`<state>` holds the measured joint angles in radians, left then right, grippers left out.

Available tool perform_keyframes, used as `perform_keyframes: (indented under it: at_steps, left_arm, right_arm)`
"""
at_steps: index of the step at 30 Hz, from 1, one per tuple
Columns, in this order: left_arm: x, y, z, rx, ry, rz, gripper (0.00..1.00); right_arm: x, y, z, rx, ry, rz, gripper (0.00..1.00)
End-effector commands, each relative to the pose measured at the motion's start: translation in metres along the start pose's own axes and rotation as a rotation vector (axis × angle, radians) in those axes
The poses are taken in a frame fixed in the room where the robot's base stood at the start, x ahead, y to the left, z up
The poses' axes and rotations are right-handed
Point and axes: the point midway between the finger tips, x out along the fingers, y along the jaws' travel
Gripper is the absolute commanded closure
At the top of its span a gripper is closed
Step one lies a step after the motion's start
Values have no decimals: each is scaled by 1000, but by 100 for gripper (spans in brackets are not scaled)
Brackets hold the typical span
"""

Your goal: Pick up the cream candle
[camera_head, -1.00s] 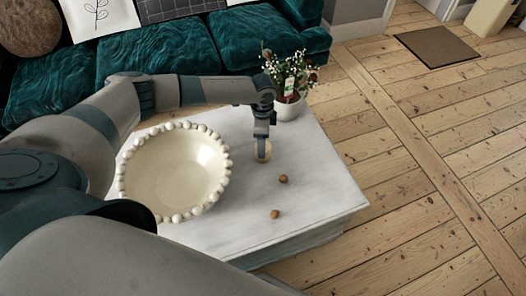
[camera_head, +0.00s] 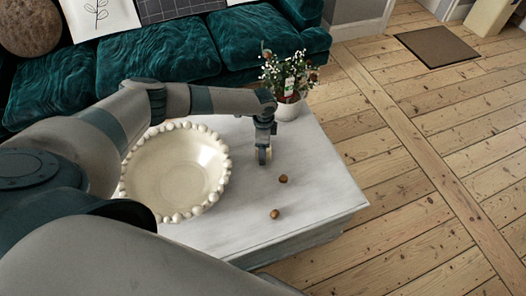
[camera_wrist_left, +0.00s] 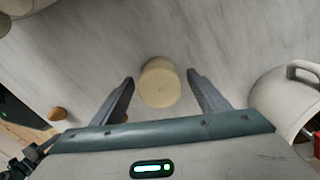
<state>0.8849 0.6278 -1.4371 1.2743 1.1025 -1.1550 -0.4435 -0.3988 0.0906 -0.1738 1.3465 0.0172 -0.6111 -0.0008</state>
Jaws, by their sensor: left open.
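The cream candle (camera_wrist_left: 160,82) is a short, pale round piece standing on the white table. In the left wrist view it lies between the two spread fingers of my left gripper (camera_wrist_left: 160,92), with a gap on each side. In the head view my left gripper (camera_head: 263,156) points down over the table, right of the bowl. Its fingers cover most of the candle there. My left gripper is open and holds nothing. My right gripper is not in view.
A cream bowl with a beaded rim (camera_head: 216,190) stands left of the gripper. Two brown nuts (camera_head: 283,179) (camera_head: 274,214) lie to the right. A potted plant (camera_head: 288,107) stands behind. A white handled vessel (camera_wrist_left: 282,100) shows in the wrist view.

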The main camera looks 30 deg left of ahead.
Motion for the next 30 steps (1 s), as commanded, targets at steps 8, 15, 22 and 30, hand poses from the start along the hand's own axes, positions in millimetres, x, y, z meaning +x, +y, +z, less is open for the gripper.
perform_keyframes:
  at_steps: [8, 15, 22, 30]
  left_arm:
    - [0, 0, 0, 0, 0, 0, 32]
    - [0, 0, 0, -1, 0, 0, 81]
    - [-1, 0, 0, -1, 0, 0, 81]
    - [-15, -1, -1, -1, 3, -1, 81]
  right_arm:
    - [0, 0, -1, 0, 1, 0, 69]
    - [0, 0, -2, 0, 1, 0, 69]
    - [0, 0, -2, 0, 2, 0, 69]
    - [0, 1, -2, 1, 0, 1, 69]
